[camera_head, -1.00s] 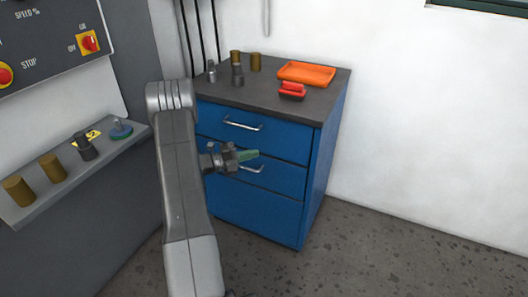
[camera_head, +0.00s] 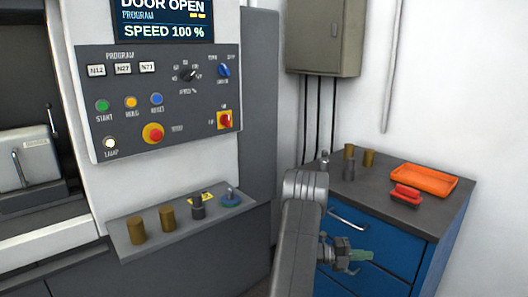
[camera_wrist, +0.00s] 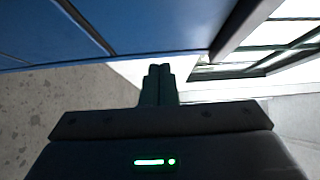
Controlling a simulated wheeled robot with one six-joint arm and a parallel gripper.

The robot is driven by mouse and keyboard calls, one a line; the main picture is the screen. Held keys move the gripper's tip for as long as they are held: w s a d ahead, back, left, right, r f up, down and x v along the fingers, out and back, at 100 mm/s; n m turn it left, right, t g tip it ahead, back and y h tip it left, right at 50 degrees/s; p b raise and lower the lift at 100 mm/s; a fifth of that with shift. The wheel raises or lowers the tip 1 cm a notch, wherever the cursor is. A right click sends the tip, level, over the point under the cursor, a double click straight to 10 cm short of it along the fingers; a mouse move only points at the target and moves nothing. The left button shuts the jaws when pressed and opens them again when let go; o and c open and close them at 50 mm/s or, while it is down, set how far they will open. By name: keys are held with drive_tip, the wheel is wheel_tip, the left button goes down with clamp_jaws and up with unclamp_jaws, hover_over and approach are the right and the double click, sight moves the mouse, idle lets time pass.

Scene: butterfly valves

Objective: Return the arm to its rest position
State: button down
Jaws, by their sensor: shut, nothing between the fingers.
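My gripper (camera_head: 362,255) shows in the head view at the lower right, in front of the blue drawer cabinet (camera_head: 385,249). Its greenish fingers are together with nothing between them. In the wrist view the shut fingers (camera_wrist: 158,84) point away from the camera, with a blue surface above them and speckled floor to the left. My arm rises from the bottom edge of the head view, bends at the top, and hides part of the cabinet's left side.
A grey machine with a control panel (camera_head: 160,98) stands left. Its shelf (camera_head: 150,259) holds brown cylinders, a dark fitting and a blue-green piece. On the cabinet are an orange tray (camera_head: 455,187), a red-and-black item (camera_head: 405,194) and several small cylinders. A grey box (camera_head: 323,40) hangs on the wall.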

sight(394, 250)
drive_tip(key=d, duration=0.2)
drive_tip(key=w+d, duration=0.1)
drive_tip(key=d, duration=0.3)
drive_tip(key=shift+w+f+b, duration=0.1)
drive_tip(key=shift+w+b, duration=0.15)
drive_tip(key=shift+b, duration=0.1)
drive_tip(key=shift+w+d, duration=0.25)
drive_tip(key=shift+d, duration=0.05)
